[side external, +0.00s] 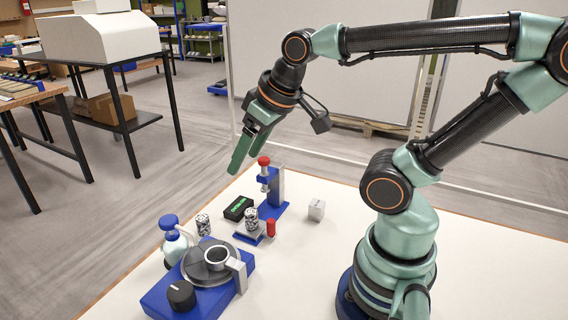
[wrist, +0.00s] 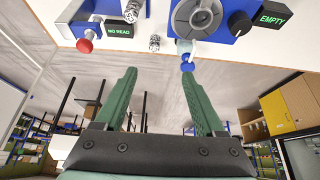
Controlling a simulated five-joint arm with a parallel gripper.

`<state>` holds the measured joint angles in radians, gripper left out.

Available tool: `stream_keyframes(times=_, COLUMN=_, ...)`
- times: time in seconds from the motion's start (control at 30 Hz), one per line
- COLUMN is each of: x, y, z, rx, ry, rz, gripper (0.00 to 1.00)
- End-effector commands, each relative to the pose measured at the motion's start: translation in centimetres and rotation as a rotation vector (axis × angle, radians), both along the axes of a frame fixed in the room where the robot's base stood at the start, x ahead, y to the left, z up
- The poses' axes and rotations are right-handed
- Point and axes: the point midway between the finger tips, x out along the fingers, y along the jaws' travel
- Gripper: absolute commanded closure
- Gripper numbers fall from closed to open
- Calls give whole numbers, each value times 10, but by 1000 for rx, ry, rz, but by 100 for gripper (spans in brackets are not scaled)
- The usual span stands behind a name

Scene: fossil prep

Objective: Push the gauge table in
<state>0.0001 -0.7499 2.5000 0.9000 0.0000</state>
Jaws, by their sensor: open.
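The gauge is a blue stand (side external: 272,190) with a red knob on top, near the table's far edge. Its small gauge table (side external: 249,238) sticks out at the front left of the stand's base. A black-and-white speckled cylinder (side external: 251,217) stands on it, and a red peg-like handle (side external: 271,228) is at its right side. In the wrist view the gauge (wrist: 75,32) is at the top left, with the speckled cylinder (wrist: 133,10) beside it. My gripper (side external: 241,160) is open and empty, in the air above and left of the gauge, touching nothing.
A black display (side external: 238,208) reads "NO READ" in the wrist view. A second speckled cylinder (side external: 203,224), a blue-capped bottle (side external: 174,240) and a blue turntable unit (side external: 200,285) with a black knob stand at left. A pale cube (side external: 316,210) is right of the gauge.

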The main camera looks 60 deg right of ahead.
Motion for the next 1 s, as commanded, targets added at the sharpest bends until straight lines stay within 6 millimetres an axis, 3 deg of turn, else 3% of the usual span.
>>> stream_keyframes(times=0.13, x=0, y=0, z=0, rx=0, ry=0, rz=0, gripper=28)
stream_keyframes(times=0.17, x=0, y=0, z=0, rx=0, ry=0, rz=0, gripper=32)
stream_keyframes(times=0.2, x=0, y=0, z=0, rx=0, ry=1, rz=0, gripper=43)
stream_keyframes(times=0.37, x=3, y=-7, z=-9, rx=-13, ry=49, rz=2, gripper=43)
stream_keyframes(times=0.8, x=4, y=-64, z=-91, rx=-37, ry=418, rz=70, gripper=43)
stream_keyframes(times=1.0, x=0, y=-74, z=-109, rx=-25, ry=487, rz=92, gripper=43)
